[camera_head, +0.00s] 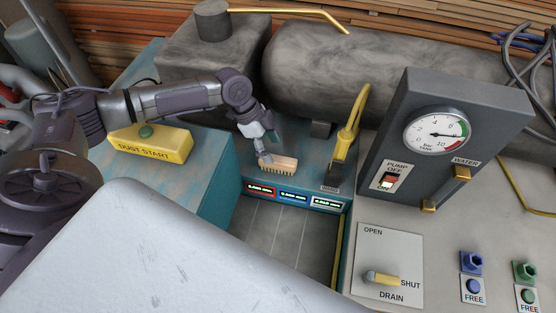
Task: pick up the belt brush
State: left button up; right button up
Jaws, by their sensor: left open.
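The belt brush (281,165) is a small brush with a light wooden back and dark bristles pointing down. It is on the teal machine top, just behind the row of small digital displays. My left gripper (264,155) is open at the left end of the brush, its fingers pointing down. The fingertips are small here, and I cannot tell whether they touch the wood. My right gripper does not show.
A yellow lever (348,130) stands close to the right of the brush. A grey gauge panel (447,135) rises farther right. A large grey tank (340,70) lies behind. A yellow dust start box (150,143) sits to the left.

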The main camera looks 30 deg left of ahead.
aim_at(277, 159)
pick_arm(q)
jog(key=shift+w+d+f, duration=0.1)
jog(key=shift+f, duration=0.15)
jog(key=shift+d+f+p, duration=0.1)
jog(key=shift+f+p, duration=0.15)
jog(key=shift+p, duration=0.1)
jog(key=p+x, duration=0.2)
jog(key=x, duration=0.2)
jog(key=shift+d+f, duration=0.1)
jog(key=shift+d, duration=0.1)
jog(key=shift+f, duration=0.25)
jog(key=shift+f, duration=0.2)
